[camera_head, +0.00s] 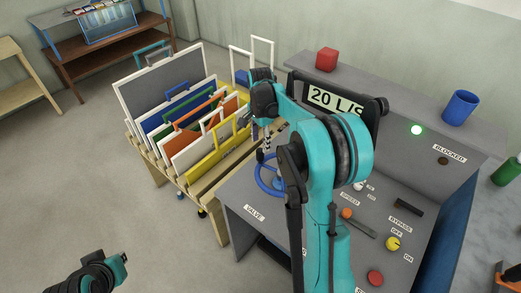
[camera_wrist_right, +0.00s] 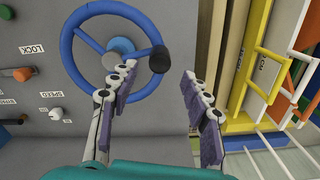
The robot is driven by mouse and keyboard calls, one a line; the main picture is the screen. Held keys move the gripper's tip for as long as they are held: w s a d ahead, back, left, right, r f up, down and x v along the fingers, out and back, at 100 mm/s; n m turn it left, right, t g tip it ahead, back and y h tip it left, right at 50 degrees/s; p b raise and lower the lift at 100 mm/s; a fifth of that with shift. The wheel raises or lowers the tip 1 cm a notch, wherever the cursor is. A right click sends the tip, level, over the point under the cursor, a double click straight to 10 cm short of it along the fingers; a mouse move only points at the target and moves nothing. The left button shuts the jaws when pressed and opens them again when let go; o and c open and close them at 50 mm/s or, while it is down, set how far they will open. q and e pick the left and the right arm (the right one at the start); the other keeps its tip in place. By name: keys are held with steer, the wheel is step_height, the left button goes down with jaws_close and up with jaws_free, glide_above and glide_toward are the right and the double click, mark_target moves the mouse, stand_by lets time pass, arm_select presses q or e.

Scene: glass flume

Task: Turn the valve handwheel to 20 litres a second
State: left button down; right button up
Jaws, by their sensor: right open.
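The blue valve handwheel (camera_head: 262,184) stands on the grey control desk by the VALVE label, partly hidden by my right arm. In the right wrist view the handwheel (camera_wrist_right: 69,54) shows its rim, spokes and a dark knob (camera_wrist_right: 158,60) on the rim. My right gripper (camera_wrist_right: 160,75) is open, its fingers on either side of the knob's line, with a gap to the knob visible; contact cannot be told. In the head view the right gripper (camera_head: 266,150) is above the wheel. The display (camera_head: 335,101) reads 20 L/S. My left gripper (camera_head: 122,259) is at the lower left, its jaws unclear.
A rack (camera_head: 205,190) of coloured framed panels stands left of the desk. A red block (camera_head: 326,59) and a blue cup (camera_head: 460,107) sit on the back ledge. Knobs and switches, including a yellow knob (camera_head: 392,243), lie right of the wheel.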

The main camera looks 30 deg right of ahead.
step_height(320, 180, up, 5)
steer(key=shift+r, duration=0.1)
stand_by(0.4)
steer(key=s+a+n+t+b, duration=0.3)
steer(key=s+a+n+b, duration=0.2)
steer(key=s+a+n, duration=0.5)
steer(key=s+a+f+n+t+b, duration=0.3)
steer(key=s+f+n, duration=0.3)
steer(key=s+f, duration=0.3)
steer(key=s+a+t, duration=0.1)
steer(key=s, duration=0.2)
steer(key=shift+s+a+n, duration=0.2)
steer(key=shift+s+n, duration=0.1)
steer(key=shift+s, duration=0.1)
steer(key=shift+f, duration=0.1)
stand_by(0.7)
